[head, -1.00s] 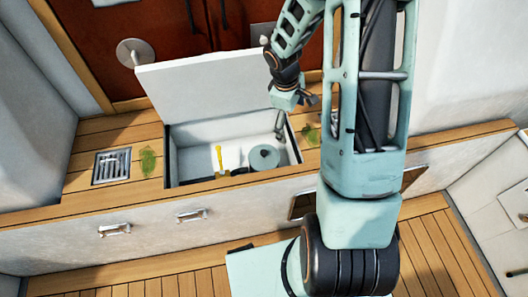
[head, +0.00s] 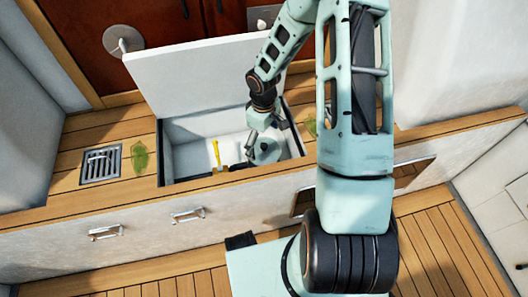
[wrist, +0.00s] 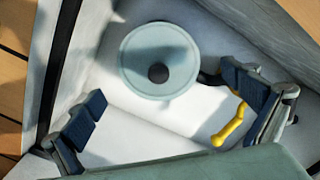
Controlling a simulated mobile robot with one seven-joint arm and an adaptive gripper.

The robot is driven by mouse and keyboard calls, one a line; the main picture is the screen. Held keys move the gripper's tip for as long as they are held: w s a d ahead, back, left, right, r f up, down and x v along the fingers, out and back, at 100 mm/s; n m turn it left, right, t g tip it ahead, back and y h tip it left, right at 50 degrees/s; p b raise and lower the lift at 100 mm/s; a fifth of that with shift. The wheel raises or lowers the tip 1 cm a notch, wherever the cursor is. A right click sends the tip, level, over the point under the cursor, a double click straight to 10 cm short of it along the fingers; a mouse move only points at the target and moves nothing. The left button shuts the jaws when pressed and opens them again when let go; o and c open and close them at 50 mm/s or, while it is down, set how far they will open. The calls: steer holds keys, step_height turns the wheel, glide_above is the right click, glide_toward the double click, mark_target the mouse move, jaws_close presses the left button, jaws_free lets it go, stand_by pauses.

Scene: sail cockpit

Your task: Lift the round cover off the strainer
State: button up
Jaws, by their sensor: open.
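The round cover (head: 268,152) is a pale grey-green disc inside the open white locker (head: 195,130), near its right end. In the wrist view the cover (wrist: 150,50) shows whole, with a dark round knob (wrist: 158,73) in its middle. The strainer body is hidden beneath it. My gripper (head: 264,138) is over the locker opening, at the cover in the head view. In the wrist view my gripper (wrist: 169,98) is open and empty, its blue-padded fingers wide apart. The cover lies between and beyond them; no contact shows.
A yellow-handled item (wrist: 232,125) lies in the locker near my right finger, and shows upright in the head view (head: 216,152). The raised white lid (head: 200,65) stands behind.

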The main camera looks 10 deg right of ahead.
mark_target(264, 146)
step_height(264, 146, down, 4)
steer(key=shift+d+r+b, duration=0.1)
steer(key=shift+r+b, duration=0.15)
steer(key=shift+b, duration=0.2)
steer(key=shift+r, duration=0.1)
steer(key=c, duration=1.5)
steer(key=shift+s, duration=0.1)
steer(key=c, duration=0.4)
